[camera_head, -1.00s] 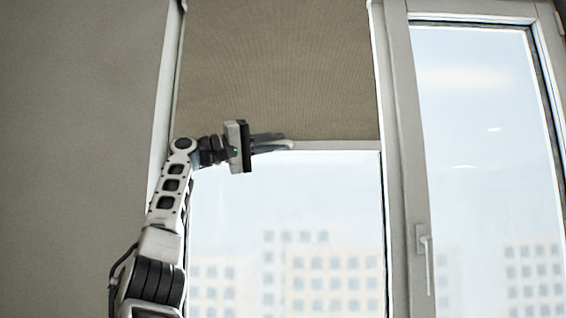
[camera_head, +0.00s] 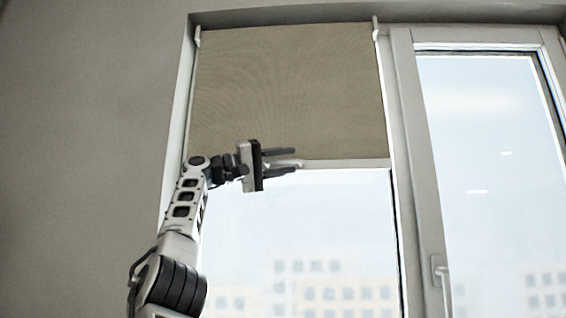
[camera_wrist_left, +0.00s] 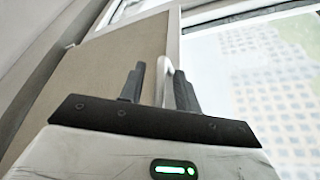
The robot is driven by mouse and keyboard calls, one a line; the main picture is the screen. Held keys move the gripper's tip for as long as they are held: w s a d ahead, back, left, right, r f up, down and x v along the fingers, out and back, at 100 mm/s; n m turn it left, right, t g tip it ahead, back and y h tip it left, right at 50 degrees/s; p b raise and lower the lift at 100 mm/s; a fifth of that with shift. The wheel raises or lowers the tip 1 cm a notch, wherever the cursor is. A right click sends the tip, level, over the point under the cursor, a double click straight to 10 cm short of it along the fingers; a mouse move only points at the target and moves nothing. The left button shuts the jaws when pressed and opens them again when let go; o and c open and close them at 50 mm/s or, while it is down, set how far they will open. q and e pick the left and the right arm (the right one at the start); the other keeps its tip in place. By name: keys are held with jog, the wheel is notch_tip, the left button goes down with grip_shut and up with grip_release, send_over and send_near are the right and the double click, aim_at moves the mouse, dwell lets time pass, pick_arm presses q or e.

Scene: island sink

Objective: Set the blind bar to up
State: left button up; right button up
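The beige roller blind (camera_head: 290,90) hangs over the upper part of the left window. Its pale blind bar (camera_head: 345,163) runs along the lower edge, with a light handle (camera_head: 288,164) at its left part. My left gripper (camera_head: 290,160) is at this handle, level with the bar. In the left wrist view the fingers (camera_wrist_left: 158,82) stand apart, with the white handle (camera_wrist_left: 163,70) between them, closer to the right finger. Whether it touches that finger is unclear. The blind (camera_wrist_left: 135,50) shows behind them. My right gripper is in neither view.
A second window pane (camera_head: 480,150) with a white handle (camera_head: 440,275) is on the right. A grey wall (camera_head: 80,150) and the window recess edge lie left of my arm.

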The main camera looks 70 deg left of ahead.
pick_arm(q)
jog(key=shift+s, duration=0.1)
jog(key=v, duration=1.5)
jog(key=shift+s, duration=0.35)
jog(key=shift+f, duration=0.15)
